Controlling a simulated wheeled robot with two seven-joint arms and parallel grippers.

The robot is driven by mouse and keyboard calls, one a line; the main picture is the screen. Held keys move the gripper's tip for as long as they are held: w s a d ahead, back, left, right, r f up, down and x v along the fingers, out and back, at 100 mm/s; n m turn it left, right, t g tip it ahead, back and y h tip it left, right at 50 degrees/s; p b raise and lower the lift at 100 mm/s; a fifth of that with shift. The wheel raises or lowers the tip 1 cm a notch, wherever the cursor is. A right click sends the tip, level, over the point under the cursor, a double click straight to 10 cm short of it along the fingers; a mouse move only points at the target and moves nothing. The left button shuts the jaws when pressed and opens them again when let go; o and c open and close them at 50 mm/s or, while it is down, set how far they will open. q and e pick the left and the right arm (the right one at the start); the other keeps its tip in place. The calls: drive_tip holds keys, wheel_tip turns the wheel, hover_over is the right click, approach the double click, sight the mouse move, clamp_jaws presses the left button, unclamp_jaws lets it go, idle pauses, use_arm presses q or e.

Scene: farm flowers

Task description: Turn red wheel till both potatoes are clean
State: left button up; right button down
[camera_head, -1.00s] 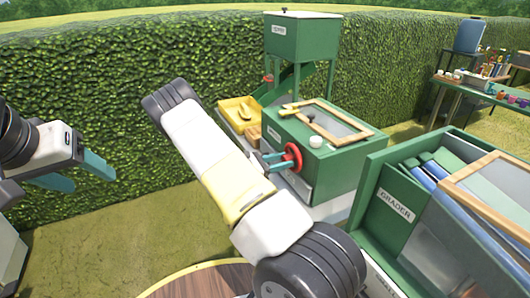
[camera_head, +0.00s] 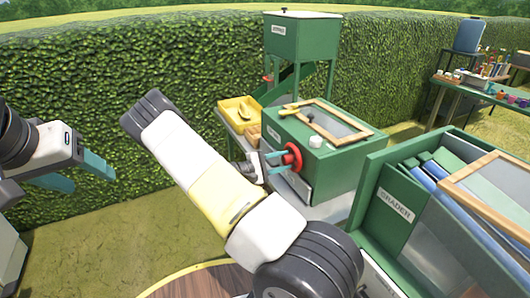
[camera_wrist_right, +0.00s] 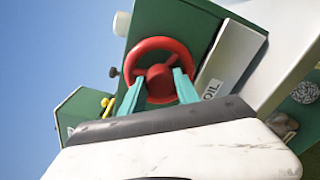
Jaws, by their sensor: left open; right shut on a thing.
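The red wheel (camera_head: 292,158) sits on the front of a green box-shaped machine (camera_head: 335,172) with a wood-framed window on top. In the right wrist view the wheel (camera_wrist_right: 158,70) is close, with its hub and rim between and around the teal fingers. My right gripper (camera_head: 275,158) is shut on the wheel; its fingers also show in the right wrist view (camera_wrist_right: 158,85). My left gripper (camera_head: 92,181) is open and empty at the far left, well away from the machine. I cannot make out the two potatoes; the machine's inside is hidden.
A yellow tray (camera_head: 232,117) stands left of the machine, below a tall green hopper (camera_head: 300,42). A green grader (camera_head: 392,212) stands close at the right. A hedge (camera_head: 120,80) runs behind. A round wooden table top (camera_head: 200,284) is at the bottom.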

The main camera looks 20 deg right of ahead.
drive_tip(key=m, duration=0.3)
drive_tip(key=shift+m+t, duration=0.3)
drive_tip(key=shift+m, duration=1.7)
drive_tip(key=shift+f, duration=0.1)
drive_tip(key=c, duration=0.9)
unclamp_jaws()
drive_tip(key=shift+a, duration=0.15)
